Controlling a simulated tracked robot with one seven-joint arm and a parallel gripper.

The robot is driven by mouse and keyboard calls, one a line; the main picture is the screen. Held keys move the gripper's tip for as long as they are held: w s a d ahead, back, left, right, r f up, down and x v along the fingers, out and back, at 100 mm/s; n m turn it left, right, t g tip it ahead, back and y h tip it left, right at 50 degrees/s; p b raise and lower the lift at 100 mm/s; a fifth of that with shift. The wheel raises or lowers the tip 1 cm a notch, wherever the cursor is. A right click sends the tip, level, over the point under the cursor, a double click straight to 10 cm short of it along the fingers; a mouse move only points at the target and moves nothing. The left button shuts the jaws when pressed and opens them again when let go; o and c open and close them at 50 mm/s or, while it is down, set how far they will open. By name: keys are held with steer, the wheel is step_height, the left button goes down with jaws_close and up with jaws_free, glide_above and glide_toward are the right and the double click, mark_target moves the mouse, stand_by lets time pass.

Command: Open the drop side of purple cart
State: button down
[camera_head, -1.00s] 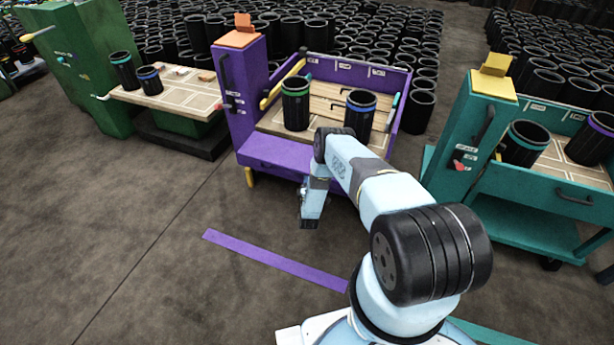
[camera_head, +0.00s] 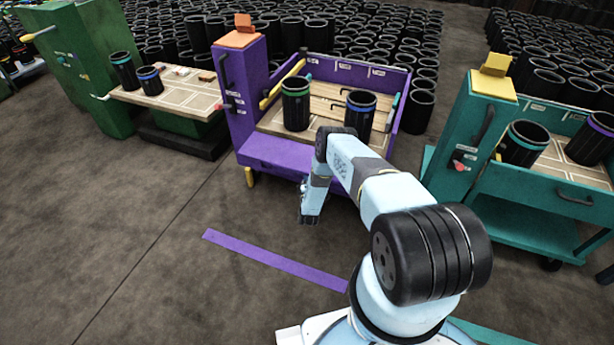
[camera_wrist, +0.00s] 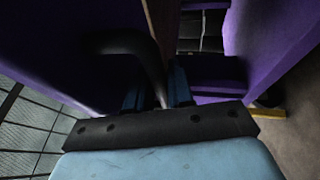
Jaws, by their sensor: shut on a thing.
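The purple cart (camera_head: 237,100) stands at the centre back in the head view. Its drop side (camera_head: 265,152) is the purple front panel facing me, partly hidden by my arm. My gripper (camera_head: 308,219) points down in front of the cart. In the wrist view, my gripper (camera_wrist: 157,93) is shut on a dark curved handle (camera_wrist: 130,42) beside a shaded purple panel (camera_wrist: 55,45). The head view does not show the handle. How far the panel is tilted is hard to tell.
Two black sleeves, green-banded (camera_head: 296,105) and blue-banded (camera_head: 360,112), stand on the cart's bed. A teal cart (camera_head: 535,190) is at right and a green station (camera_head: 85,65) at left. A purple floor strip (camera_head: 275,260) lies in front, with clear floor around it.

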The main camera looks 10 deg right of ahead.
mark_target(306, 170)
stand_by(0.4)
steer(key=shift+s+a+r+m+g, duration=0.15)
steer(key=shift+r+g, duration=0.15)
steer(key=shift+r, duration=0.15)
steer(key=shift+a+r+m+g, duration=0.15)
steer(key=shift+r+g, duration=0.15)
steer(key=shift+r, duration=0.15)
steer(key=shift+s+r+m+g+y, duration=0.2)
steer(key=shift+r+m+g+y, duration=0.2)
steer(key=shift+r+g, duration=0.7)
steer(key=shift+r, duration=0.15)
steer(key=c, duration=1.1)
jaws_free()
steer(key=shift+s+a, duration=0.1)
steer(key=f+v, duration=0.1)
steer(key=v, duration=1.2)
steer(key=shift+s+r, duration=0.2)
steer(key=shift+s, duration=0.1)
steer(key=shift+a, duration=0.1)
